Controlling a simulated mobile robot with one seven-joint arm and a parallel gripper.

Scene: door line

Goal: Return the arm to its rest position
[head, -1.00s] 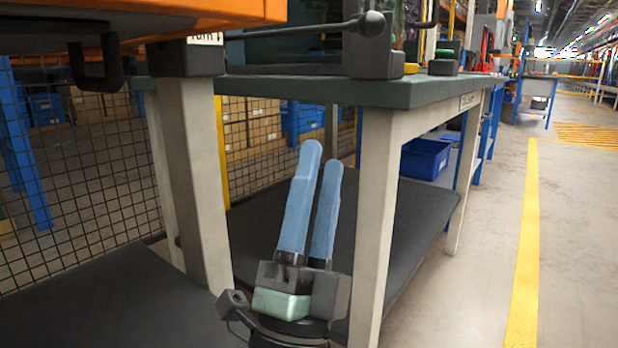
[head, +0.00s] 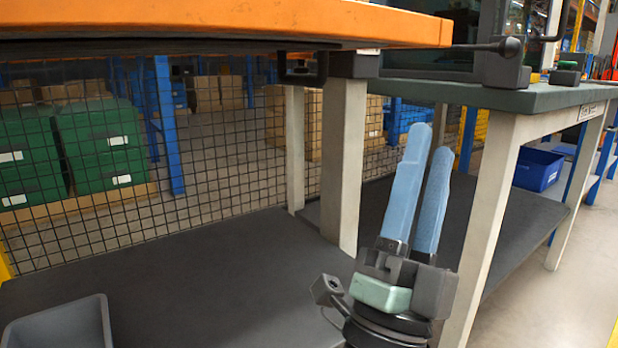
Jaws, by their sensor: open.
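My gripper (head: 430,140) is in the lower right of the head view, its two blue fingers pointing up and slightly right. The fingers are apart, with a narrow gap between them and nothing held. It appears in front of the lower shelf and the pale legs of the green-topped workbench (head: 470,95). The wrist and its dark mount show below the fingers.
An orange-topped bench (head: 220,22) spans the upper left, with a dark lower shelf (head: 210,285). A grey bin (head: 62,328) sits on that shelf. A wire mesh fence (head: 220,150) stands behind. A blue bin (head: 537,169) is under the green-topped bench. Clear floor lies at right.

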